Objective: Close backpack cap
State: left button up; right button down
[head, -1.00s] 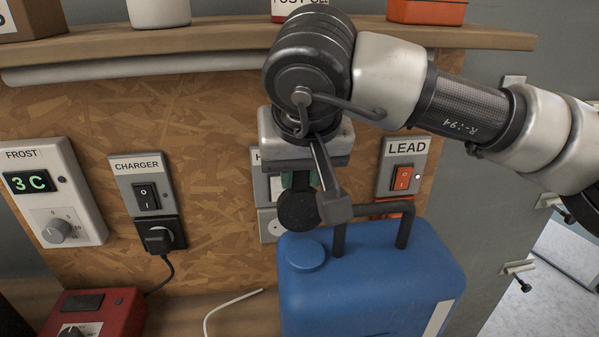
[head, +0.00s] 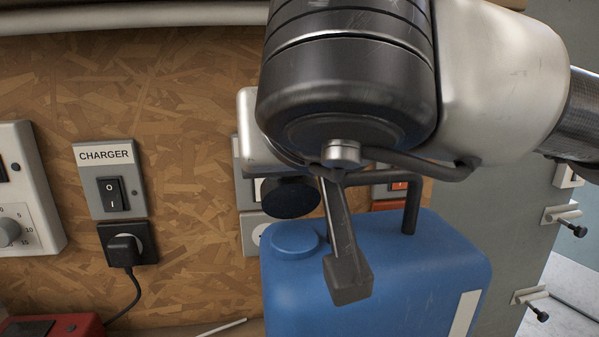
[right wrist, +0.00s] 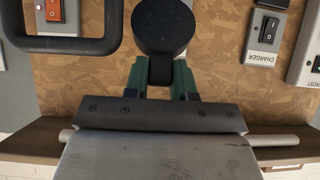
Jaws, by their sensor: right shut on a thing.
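The backpack is a blue tank (head: 400,275) with a black handle (head: 412,205) on top. Its round blue filler neck (head: 297,243) is at the top left. A round black cap (head: 291,198) is just above the neck in the head view and looks apart from it. In the right wrist view the cap (right wrist: 163,25) is between the green fingers of my right gripper (right wrist: 160,78), which is shut on it. In the head view my wrist hides these fingers. My left gripper is not in view.
A charger switch panel (head: 110,185) with a black plug (head: 124,250) is on the chipboard wall left of the tank. A red box (head: 60,326) is at the lower left.

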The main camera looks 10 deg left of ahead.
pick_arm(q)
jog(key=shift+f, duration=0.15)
pick_arm(e)
jog(key=shift+s+f, duration=0.1)
jog(key=c, duration=0.9)
grip_release()
